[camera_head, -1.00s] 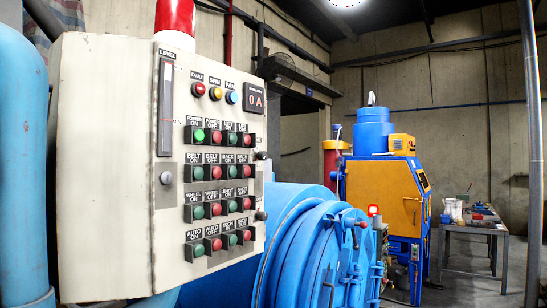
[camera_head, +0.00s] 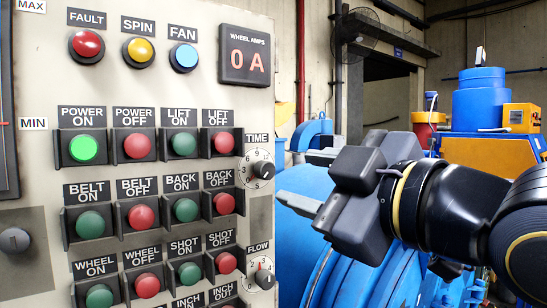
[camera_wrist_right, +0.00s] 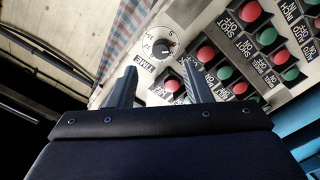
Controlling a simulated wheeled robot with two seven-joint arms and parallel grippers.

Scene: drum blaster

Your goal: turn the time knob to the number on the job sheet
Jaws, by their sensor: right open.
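The time knob (camera_head: 263,170) is black, on a round white numbered dial under the label TIME, at the right edge of the control panel (camera_head: 30,85). I cannot tell which number it points to. It also shows in the right wrist view (camera_wrist_right: 161,50), just beyond the fingertips. My right gripper (camera_head: 294,176) is open and empty, to the right of the knob, with its fingers pointing left towards the panel. It shows in the right wrist view (camera_wrist_right: 158,68) with the knob between the finger lines, apparently apart from it. I see no job sheet. My left gripper is out of view.
The flow knob (camera_head: 264,277) sits below the time knob. Red and green push buttons fill the panel to the left; the power on button (camera_head: 83,148) glows green. The wheel amps display (camera_head: 245,57) reads 0 A. A blue drum machine (camera_head: 320,240) stands behind my right gripper.

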